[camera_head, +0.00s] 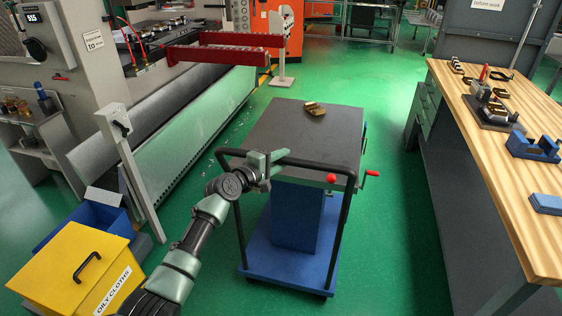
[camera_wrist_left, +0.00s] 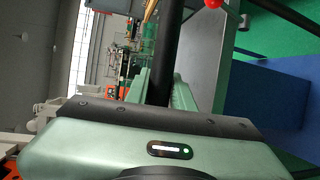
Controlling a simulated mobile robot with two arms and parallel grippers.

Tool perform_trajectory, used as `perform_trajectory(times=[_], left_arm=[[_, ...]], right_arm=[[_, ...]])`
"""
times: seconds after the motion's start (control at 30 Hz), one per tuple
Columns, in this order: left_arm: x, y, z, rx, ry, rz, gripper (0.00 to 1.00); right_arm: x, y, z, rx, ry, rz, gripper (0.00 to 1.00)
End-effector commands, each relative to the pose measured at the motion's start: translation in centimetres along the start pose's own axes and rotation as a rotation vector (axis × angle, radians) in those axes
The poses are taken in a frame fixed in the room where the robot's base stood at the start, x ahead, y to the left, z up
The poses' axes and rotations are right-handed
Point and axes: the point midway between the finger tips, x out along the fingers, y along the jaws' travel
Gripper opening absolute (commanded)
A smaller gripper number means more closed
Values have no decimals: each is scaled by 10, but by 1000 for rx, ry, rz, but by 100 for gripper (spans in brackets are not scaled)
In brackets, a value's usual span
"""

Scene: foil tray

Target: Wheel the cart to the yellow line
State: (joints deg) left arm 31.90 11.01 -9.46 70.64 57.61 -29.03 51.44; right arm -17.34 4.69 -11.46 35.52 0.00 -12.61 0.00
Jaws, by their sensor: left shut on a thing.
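The cart has a dark grey top (camera_head: 285,132), a blue column below it and a blue base (camera_head: 262,262) on the green floor. Its black handle (camera_head: 342,215) is a tubular frame on the near side and also shows in the left wrist view (camera_wrist_left: 168,50). My left gripper (camera_head: 264,166) is shut on the handle's crossbar, left of its middle. A red knob (camera_head: 331,178) and a red-gripped crank (camera_head: 371,173) are at the cart's right. A brass part (camera_head: 314,109) lies on the top. My right gripper is not in view.
A wooden workbench (camera_head: 475,110) runs along the right, with a floor gap beside the cart. A machine with a long sloped tray (camera_head: 190,135) stands left. A yellow oily-cloths bin (camera_head: 70,265) and blue bin are near left. Open green floor (camera_head: 345,75) lies beyond the cart.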

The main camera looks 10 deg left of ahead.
Motion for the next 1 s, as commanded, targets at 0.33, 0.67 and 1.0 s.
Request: perform_trajectory(times=[0.33,0.67,1.0], left_arm=[[0,3,0,1,1,4,29],[0,2,0,1,1,2,45],[-34,1,-1,2,2,3,45]], right_arm=[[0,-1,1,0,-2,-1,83],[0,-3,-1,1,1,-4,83],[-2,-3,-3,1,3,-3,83]])
